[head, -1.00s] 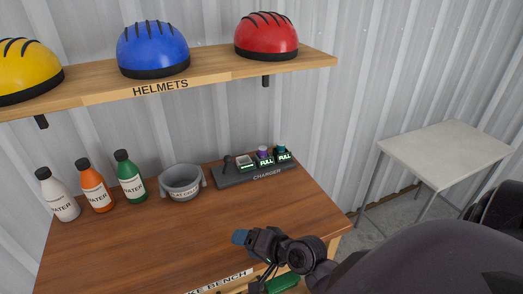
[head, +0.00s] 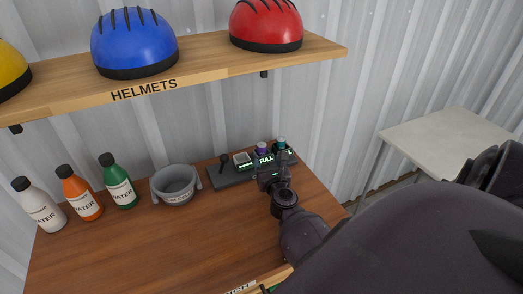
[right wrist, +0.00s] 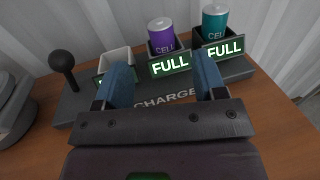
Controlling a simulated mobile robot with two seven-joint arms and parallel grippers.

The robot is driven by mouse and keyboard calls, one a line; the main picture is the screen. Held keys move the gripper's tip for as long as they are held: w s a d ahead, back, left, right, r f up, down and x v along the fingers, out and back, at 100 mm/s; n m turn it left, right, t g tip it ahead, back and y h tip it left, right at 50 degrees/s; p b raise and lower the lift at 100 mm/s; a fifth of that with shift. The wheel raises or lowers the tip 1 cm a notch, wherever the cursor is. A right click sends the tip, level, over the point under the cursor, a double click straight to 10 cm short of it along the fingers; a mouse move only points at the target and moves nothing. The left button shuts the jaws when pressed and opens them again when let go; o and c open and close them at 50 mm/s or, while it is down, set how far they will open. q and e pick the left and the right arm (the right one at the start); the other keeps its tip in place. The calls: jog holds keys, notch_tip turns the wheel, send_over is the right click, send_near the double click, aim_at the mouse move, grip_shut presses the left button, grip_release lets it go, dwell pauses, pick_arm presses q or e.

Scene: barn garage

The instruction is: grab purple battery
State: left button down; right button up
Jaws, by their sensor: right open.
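The purple battery (head: 262,149) stands upright in the middle slot of the dark charger (head: 228,181), behind a lit FULL label. In the right wrist view the purple battery (right wrist: 162,36) shows beyond and between my fingertips. A teal battery (right wrist: 214,22) stands in the slot to its right, also labelled FULL; it shows in the head view too (head: 281,144). My right gripper (right wrist: 162,82) is open and empty, over the front of the charger, short of the purple battery. My left gripper is not in view.
A grey bowl (head: 176,198) and several water bottles (head: 118,186) stand left of the charger on the wooden bench (head: 190,245). A black knob (right wrist: 62,62) sticks up at the charger's left end. A helmet shelf (head: 215,63) hangs above. A pale table (head: 440,140) stands at right.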

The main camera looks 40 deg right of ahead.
aim_at(263, 148)
jog(key=shift+x, duration=1.9)
jog(key=shift+r+x, duration=0.15)
jog(key=shift+x, duration=0.9)
jog(key=shift+r+x, duration=0.1)
jog(key=shift+x, duration=1)
jog(key=shift+s, duration=0.1)
jog(key=c, duration=1.1)
